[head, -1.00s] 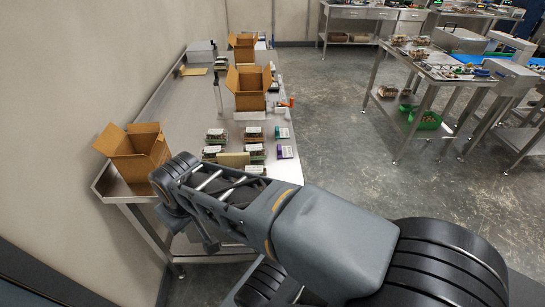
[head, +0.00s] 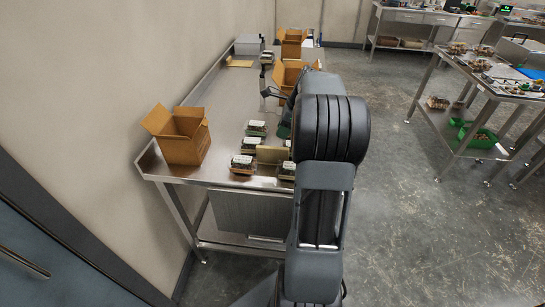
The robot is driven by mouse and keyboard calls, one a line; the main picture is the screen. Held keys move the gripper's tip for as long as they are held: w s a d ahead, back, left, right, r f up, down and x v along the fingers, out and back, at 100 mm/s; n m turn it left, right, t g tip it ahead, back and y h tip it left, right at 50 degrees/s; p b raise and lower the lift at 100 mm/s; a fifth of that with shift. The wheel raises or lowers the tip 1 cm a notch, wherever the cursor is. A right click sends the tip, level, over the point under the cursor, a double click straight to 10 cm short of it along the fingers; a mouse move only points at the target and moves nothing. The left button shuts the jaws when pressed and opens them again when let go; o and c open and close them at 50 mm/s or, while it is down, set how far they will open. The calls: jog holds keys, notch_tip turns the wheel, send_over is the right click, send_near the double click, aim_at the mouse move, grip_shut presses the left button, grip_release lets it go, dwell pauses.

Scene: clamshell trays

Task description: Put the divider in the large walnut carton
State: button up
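Three open brown cartons stand on the steel table: one at the near left corner (head: 186,150), a middle one (head: 290,72) partly behind my arm, and a far one (head: 291,47). I cannot tell by colour which is the walnut one. A tan upright panel (head: 271,155), which looks like the divider, stands among the clamshell trays near the front edge. My arm reaches forward over the table's right side.
Several clamshell trays (head: 243,162) lie around the panel. A thin post (head: 262,88) stands mid-table. A flat tan sheet (head: 240,63) and a grey box (head: 248,44) are at the back. The table's left middle is bare. Another bench (head: 490,80) stands right.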

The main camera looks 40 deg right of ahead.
aim_at(273, 147)
jog(key=x, duration=0.6)
jog(key=shift+w+f, duration=0.1)
jog(key=shift+f, duration=0.05)
jog(key=shift+x, duration=2.6)
jog(key=shift+d+f, duration=0.1)
jog(key=shift+f, duration=0.1)
jog(key=shift+c, duration=0.4)
grip_shut()
